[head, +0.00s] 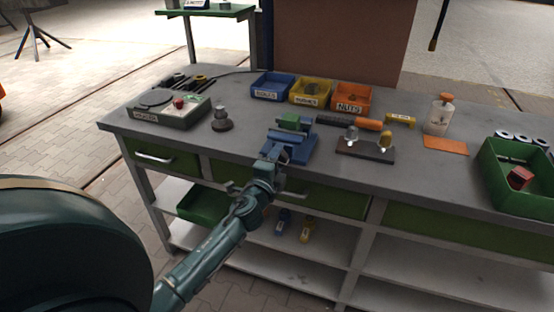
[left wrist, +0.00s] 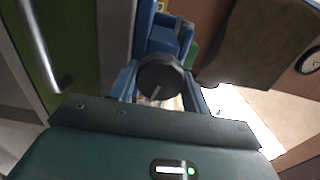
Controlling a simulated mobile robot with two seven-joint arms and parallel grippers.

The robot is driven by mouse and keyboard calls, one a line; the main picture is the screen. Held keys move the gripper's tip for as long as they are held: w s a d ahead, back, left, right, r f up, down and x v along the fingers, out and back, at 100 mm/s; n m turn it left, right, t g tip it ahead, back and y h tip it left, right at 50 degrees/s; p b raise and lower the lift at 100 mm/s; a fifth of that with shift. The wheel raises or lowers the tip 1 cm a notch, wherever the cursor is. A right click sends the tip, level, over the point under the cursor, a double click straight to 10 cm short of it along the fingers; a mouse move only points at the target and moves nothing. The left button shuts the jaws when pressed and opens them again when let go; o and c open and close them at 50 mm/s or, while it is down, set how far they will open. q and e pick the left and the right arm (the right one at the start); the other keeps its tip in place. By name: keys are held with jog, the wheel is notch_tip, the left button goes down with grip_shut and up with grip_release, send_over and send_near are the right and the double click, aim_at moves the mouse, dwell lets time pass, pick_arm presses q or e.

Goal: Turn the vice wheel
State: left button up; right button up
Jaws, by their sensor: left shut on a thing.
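The blue vice (head: 292,147) stands at the front edge of the grey workbench (head: 230,153), with a green block (head: 294,123) at its jaws. My left arm reaches in to the vice's front, and my left gripper (head: 268,163) is at its near side. In the left wrist view the dark round vice wheel (left wrist: 160,76) sits between the two blue fingers of my left gripper (left wrist: 160,88), which is shut on it. The blue vice body (left wrist: 166,36) shows behind the wheel. In the head view the gripper hides the wheel. My right gripper is not in view.
Blue (head: 271,86), yellow (head: 311,92) and orange (head: 352,98) bins stand behind the vice. A dark stand (head: 364,149) with knobs is close on its right, a grey weight (head: 222,120) on its left. A green crate (head: 518,180) is far right. Drawers lie below.

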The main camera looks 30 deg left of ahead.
pick_arm(q)
jog(key=m, duration=0.5)
jog(key=shift+m+p, duration=0.3)
jog(key=shift+p, duration=0.1)
jog(key=shift+f+m+p, duration=0.1)
jog(key=shift+m+p, duration=0.35)
jog(key=shift+m, duration=1.75)
jog(key=o, duration=1)
jog(key=shift+s, duration=0.1)
